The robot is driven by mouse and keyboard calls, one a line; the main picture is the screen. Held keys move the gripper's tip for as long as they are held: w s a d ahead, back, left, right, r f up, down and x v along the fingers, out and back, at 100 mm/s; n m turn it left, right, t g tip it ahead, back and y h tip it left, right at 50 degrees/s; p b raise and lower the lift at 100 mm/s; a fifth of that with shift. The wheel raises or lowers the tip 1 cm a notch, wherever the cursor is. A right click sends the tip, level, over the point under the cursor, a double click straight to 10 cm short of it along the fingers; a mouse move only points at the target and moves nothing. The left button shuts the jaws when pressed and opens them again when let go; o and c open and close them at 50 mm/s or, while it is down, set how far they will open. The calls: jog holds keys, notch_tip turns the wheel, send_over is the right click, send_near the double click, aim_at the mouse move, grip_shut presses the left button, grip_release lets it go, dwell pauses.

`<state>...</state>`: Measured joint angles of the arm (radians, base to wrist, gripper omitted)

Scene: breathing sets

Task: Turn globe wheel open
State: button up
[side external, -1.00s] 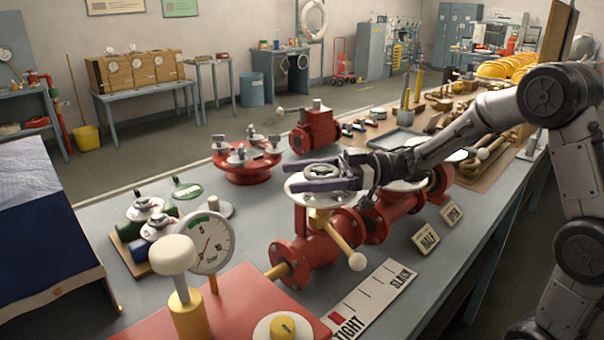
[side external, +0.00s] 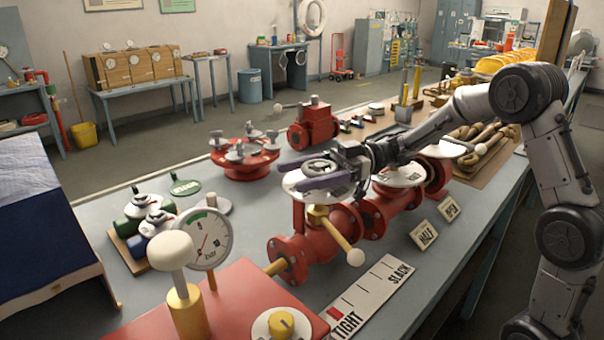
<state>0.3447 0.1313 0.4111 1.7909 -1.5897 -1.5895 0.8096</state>
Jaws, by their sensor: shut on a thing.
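My gripper (side external: 308,172) reaches in from the right at wheel height. The far finger and the gripper body hide part of the rim. A yellow lever with a white ball end (side external: 341,238) sticks out below the disc toward the front.
A pressure gauge (side external: 205,239) and a white knob (side external: 171,250) stand at the front left. HALF (side external: 424,234) and OPEN (side external: 449,209) cards and a TIGHT–SLACK strip (side external: 372,294) lie at right. A red manifold (side external: 245,163) stands behind.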

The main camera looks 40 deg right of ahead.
aim_at(303, 168)
jog(key=o, duration=1.2)
jog(key=shift+c, duration=0.2)
jog(key=shift+s+d+r, duration=0.25)
jog(key=shift+d, duration=0.5)
jog(key=shift+s+d+r, duration=0.2)
jog(key=shift+d+r, duration=0.05)
jog(key=shift+d, duration=0.45)
notch_tip(303, 168, up, 6)
jog(key=shift+r, duration=0.1)
